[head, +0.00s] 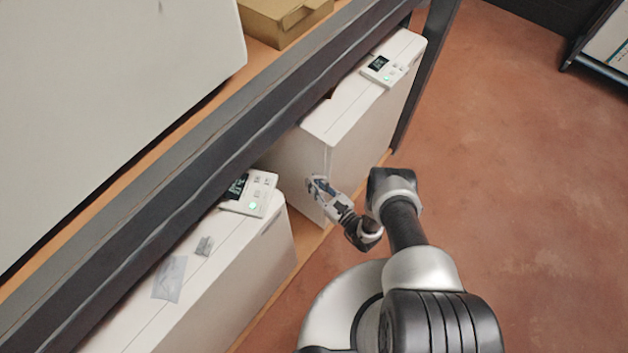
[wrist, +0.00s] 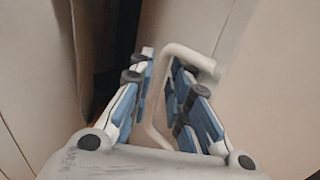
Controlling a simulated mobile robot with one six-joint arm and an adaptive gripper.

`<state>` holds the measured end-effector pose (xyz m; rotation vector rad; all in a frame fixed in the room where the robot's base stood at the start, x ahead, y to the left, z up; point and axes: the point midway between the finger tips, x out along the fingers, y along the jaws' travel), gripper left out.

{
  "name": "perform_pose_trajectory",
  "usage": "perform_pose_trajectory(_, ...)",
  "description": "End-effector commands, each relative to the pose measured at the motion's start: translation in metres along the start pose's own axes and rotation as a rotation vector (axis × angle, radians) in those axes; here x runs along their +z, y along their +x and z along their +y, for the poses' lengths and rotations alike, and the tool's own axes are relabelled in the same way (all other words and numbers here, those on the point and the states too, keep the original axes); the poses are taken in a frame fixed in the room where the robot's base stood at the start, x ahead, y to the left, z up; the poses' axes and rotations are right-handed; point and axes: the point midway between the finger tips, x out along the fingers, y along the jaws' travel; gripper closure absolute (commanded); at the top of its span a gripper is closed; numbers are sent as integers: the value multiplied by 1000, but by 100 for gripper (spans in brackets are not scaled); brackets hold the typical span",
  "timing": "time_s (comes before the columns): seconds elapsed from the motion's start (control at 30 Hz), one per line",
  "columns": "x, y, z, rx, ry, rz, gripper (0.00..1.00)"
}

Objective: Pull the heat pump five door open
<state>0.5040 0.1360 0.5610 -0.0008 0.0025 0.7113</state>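A white heat pump (head: 350,117) stands on the lower shelf, with my gripper (head: 322,188) at its front, near the lower left. I cannot read a number on it, so I cannot tell whether it is number five. In the wrist view, a pale bar handle (wrist: 157,105) stands out from a pale panel (wrist: 238,95). My gripper (wrist: 163,62) has its blue-padded fingers on either side of the bar. The fingers look apart, with small gaps beside the bar. In the head view the gripper hides the handle.
Another white heat pump (head: 190,290) stands at the lower left with a control panel (head: 249,194) on top. A dark shelf beam (head: 215,160) runs above both units. A dark gap (wrist: 108,60) lies left of the fingers. Brown floor (head: 520,190) is clear to the right.

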Motion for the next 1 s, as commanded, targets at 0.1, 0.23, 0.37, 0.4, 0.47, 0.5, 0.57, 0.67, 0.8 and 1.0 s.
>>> perform_pose_trajectory(0.1, 0, 0, 0, 0, 1, 0, 83)
perform_pose_trajectory(0.23, 0, 0, 0, 0, 0, 0, 83)
perform_pose_trajectory(0.37, 0, 0, 0, 0, 0, 0, 92)
perform_pose_trajectory(0.4, 0, 0, 0, 0, 0, 0, 94)
perform_pose_trajectory(0.47, 0, 0, 0, 1, 0, 0, 98)
perform_pose_trajectory(0.5, 0, 0, 0, 1, 0, 0, 100)
perform_pose_trajectory(0.57, 0, 0, 0, 1, 0, 0, 100)
perform_pose_trajectory(0.67, 0, 0, 0, 1, 0, 0, 100)
perform_pose_trajectory(0.8, 0, 0, 0, 1, 0, 0, 100)
perform_pose_trajectory(1.0, 0, 0, 0, 1, 0, 0, 100)
